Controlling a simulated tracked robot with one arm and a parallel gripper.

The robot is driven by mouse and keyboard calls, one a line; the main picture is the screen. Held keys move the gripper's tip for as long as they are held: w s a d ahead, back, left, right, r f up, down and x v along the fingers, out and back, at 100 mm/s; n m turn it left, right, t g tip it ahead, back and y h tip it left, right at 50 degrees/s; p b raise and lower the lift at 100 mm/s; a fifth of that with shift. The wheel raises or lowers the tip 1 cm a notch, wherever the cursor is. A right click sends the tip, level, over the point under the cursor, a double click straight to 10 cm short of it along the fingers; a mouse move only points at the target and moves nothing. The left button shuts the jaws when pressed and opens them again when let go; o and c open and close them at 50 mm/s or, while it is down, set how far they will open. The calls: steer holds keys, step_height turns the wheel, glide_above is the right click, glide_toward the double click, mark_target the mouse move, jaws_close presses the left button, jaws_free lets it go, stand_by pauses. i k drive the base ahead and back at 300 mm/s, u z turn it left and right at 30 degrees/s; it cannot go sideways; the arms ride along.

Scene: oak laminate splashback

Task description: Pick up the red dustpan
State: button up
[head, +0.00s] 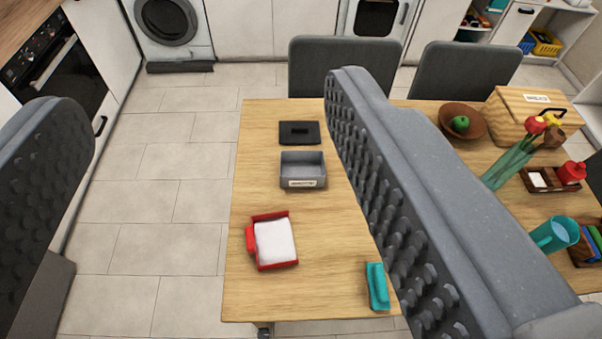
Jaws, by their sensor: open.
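The red dustpan (256,265) lies on the wooden table near its left edge. It has a red rim, a short red part sticking out on its left, and a white area filling its middle. I cannot tell whether the white is its inner surface or something lying in it. My gripper (200,105) is open, with one studded grey finger at the left edge and the other across the middle right. The dustpan shows in the gap between the fingers, apart from both. The right finger hides part of the table.
Behind the dustpan on the table (260,200) are a grey labelled box (303,170) and a dark flat tray (299,133). A teal object (377,286) lies to its right. A bowl, wooden box, flowers and teal jug (555,234) stand right. Chairs stand behind.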

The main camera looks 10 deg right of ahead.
mark_target(270, 236)
steer(key=u, duration=1.6)
steer(key=k, duration=1.1)
steer(key=z, duration=0.75)
steer(key=i, duration=1)
steer(key=u, duration=0.05)
